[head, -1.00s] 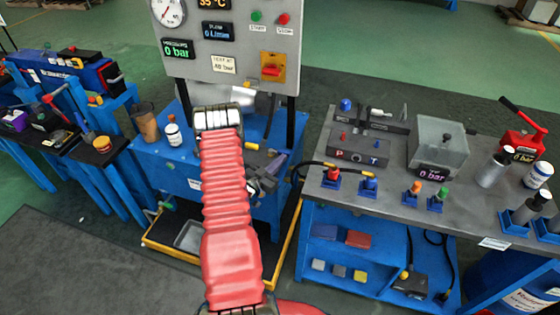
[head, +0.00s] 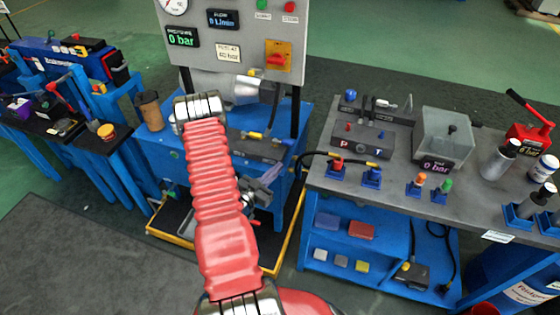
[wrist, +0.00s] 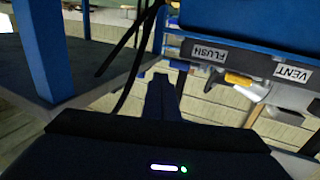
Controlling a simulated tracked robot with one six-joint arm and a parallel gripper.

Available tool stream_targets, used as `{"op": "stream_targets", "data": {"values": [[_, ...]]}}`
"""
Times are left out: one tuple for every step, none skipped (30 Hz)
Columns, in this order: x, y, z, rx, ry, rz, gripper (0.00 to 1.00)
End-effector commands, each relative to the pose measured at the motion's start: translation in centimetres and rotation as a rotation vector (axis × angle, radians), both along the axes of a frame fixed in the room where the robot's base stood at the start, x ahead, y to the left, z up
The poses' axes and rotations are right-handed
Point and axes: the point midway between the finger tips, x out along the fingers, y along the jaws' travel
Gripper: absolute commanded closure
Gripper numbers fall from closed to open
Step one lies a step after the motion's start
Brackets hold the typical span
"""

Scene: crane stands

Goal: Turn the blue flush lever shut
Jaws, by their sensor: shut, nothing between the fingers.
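In the wrist view, the FLUSH label (wrist: 209,53) is upside down on the edge of a blue frame. A small blue piece (wrist: 179,65) shows just below it. I cannot tell whether this is the flush lever; no lever handle shows clearly. My gripper (wrist: 160,80) is dark, shut and empty, below and to the left of the FLUSH label and apart from it. In the head view, my red arm covers much of the blue stand (head: 160,145), and the lever cannot be made out there.
A VENT label (wrist: 293,73) sits right of FLUSH, with a yellow-ended part (wrist: 238,79) below between them. Dark hoses hang near my gripper, and a blue leg (wrist: 42,50) stands at left. A yellow-edged drip tray (head: 165,238) lies below the stand. The grey-topped bench (head: 465,195) is at right.

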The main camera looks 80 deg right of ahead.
Motion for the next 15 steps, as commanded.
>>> {"op": "stream_targets", "data": {"values": [[0.3,0.9,0.0,0.002,0.001,0.003,1.00],[0.3,1.3,0.0,0.002,0.001,0.003,1.00],[0.4,1.9,0.0,0.002,0.001,0.003,1.00],[0.5,2.3,-0.1,0.002,0.000,0.003,1.00],[0.6,2.6,-0.1,0.001,0.000,0.003,1.00],[0.6,3.0,0.0,0.002,0.001,0.002,1.00],[0.6,3.2,0.0,0.002,0.001,0.002,1.00],[0.7,3.4,0.0,0.000,0.001,0.003,1.00],[0.7,3.6,0.0,0.000,0.001,0.003,1.00],[0.8,3.7,0.0,0.000,0.000,0.003,1.00],[0.8,3.8,0.0,0.000,0.000,0.003,1.00],[0.7,3.8,0.0,0.000,0.000,0.002,1.00],[0.7,3.8,0.0,0.000,0.000,0.002,1.00],[0.7,3.8,0.0,0.000,0.000,0.002,1.00],[0.7,3.8,0.0,0.000,0.000,0.002,1.00]]}}
